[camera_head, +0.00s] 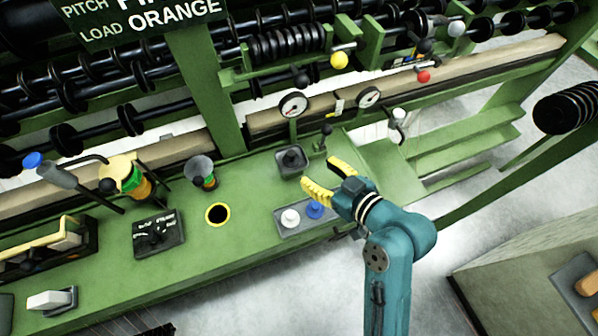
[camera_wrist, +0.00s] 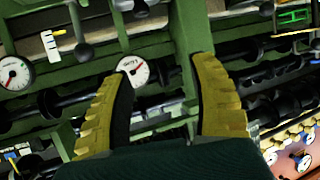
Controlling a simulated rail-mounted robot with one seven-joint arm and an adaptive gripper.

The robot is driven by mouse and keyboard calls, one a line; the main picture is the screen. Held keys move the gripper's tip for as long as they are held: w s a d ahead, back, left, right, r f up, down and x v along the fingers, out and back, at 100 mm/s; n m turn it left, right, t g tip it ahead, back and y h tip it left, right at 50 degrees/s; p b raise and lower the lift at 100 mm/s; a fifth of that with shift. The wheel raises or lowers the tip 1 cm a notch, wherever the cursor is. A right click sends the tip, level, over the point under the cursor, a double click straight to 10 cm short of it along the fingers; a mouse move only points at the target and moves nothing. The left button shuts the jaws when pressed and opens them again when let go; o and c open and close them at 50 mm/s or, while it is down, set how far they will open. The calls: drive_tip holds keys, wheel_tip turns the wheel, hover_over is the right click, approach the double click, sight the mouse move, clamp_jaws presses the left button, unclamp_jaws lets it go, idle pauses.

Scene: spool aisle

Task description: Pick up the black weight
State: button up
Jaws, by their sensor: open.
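A black piece (camera_head: 291,158), which looks like the black weight, sits in a dark square holder on the green bench (camera_head: 255,190). Its exact shape is hard to make out. My gripper (camera_head: 318,172) is open and empty, just right of and in front of this piece in the head view. Its yellow fingers are spread wide apart. In the wrist view my gripper (camera_wrist: 163,65) has nothing between its fingers but the machine behind. I cannot pick out the weight in the wrist view.
Gauges (camera_head: 293,105) and a short black-knobbed lever (camera_head: 326,131) stand behind the piece. A plate with a white button (camera_head: 290,218) and a blue button (camera_head: 315,210) lies in front. A yellow-rimmed hole (camera_head: 217,214) and a grey funnel-like cup (camera_head: 200,169) are to the left.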

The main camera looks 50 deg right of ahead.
sight(292, 154)
drive_tip(key=shift+m, duration=0.4)
drive_tip(key=w+d+f+b, duration=0.1)
drive_tip(key=w+f+b, duration=0.1)
drive_tip(key=w+f, duration=0.1)
drive_tip(key=w+d+f+b, duration=0.1)
drive_tip(key=w+f, duration=0.2)
drive_tip(key=w, duration=0.2)
drive_tip(key=w+d+f+b, duration=0.2)
drive_tip(key=w+f, duration=0.1)
drive_tip(key=w, duration=0.1)
drive_tip(key=shift+w+f+b, duration=0.3)
drive_tip(key=shift+w+f, duration=0.05)
drive_tip(key=shift+w, duration=0.05)
drive_tip(key=shift+w+h, duration=0.25)
drive_tip(key=shift+h, duration=0.05)
drive_tip(key=shift+s, duration=0.1)
clamp_jaws()
